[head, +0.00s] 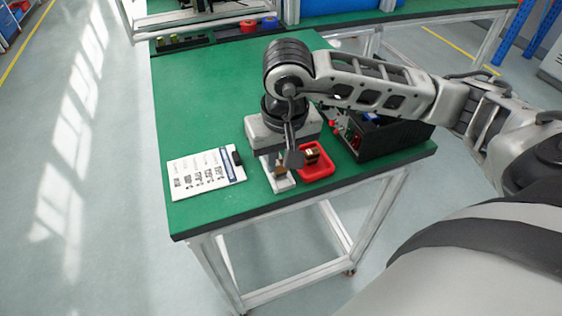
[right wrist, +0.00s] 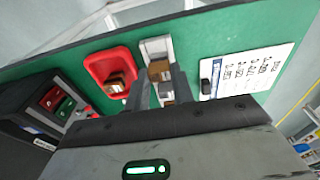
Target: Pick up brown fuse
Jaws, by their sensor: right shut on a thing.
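My right gripper (head: 280,165) points down over a white holder (head: 282,185) on the green table. In the right wrist view its two fingers (right wrist: 161,78) are closed on a brown fuse (right wrist: 159,68), which is at the white holder (right wrist: 155,46). Whether the fuse is still seated or lifted slightly I cannot tell. In the head view the fuse is mostly hidden by the gripper. Another brown fuse (head: 311,154) lies in a red tray (head: 318,174) right beside the gripper; it also shows in the right wrist view (right wrist: 116,84). My left gripper is not in view.
A black box (head: 385,142) with red and green buttons stands right of the red tray. A white sheet (head: 203,174) with printed codes and a black clip lies left of the holder.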

